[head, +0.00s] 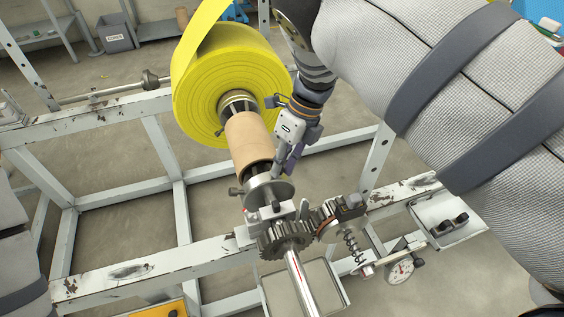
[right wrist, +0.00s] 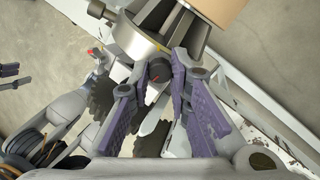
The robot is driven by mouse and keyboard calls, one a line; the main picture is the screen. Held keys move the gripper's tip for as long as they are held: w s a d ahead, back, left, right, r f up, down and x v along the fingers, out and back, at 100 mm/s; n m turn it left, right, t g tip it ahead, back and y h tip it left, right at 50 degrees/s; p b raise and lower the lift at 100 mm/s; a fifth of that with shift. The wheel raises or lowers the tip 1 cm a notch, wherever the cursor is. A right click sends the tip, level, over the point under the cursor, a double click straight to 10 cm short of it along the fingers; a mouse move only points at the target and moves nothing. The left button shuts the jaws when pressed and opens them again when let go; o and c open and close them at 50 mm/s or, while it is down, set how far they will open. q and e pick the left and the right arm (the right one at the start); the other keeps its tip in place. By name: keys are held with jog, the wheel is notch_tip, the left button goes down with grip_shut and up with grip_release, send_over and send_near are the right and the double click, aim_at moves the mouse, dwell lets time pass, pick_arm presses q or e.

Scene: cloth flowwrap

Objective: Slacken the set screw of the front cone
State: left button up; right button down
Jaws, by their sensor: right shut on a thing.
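The front cone (head: 270,192) is a metal collar and dark cone in the near end of the brown cardboard core (head: 248,137). My right gripper (head: 284,170) reaches down on the cone's right side. In the right wrist view its purple fingers stand either side of a small black knob with a red line, the set screw (right wrist: 158,70), on the cone collar (right wrist: 135,38). They are shut on it. The head view hides this set screw. A second dark screw (head: 237,191) sticks out on the collar's left.
Gears (head: 285,238) and a metal shaft (head: 302,283) lie just in front of the cone. A spring (head: 353,247) and a dial gauge (head: 400,269) sit to the right. The pale frame rail (head: 165,261) crosses below. Open floor shows between the rails.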

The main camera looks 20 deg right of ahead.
jog(key=shift+n, duration=0.9)
jog(key=c, duration=1.5)
grip_release()
jog(key=shift+r, duration=0.1)
jog(key=v, duration=0.7)
jog(key=shift+r, duration=0.15)
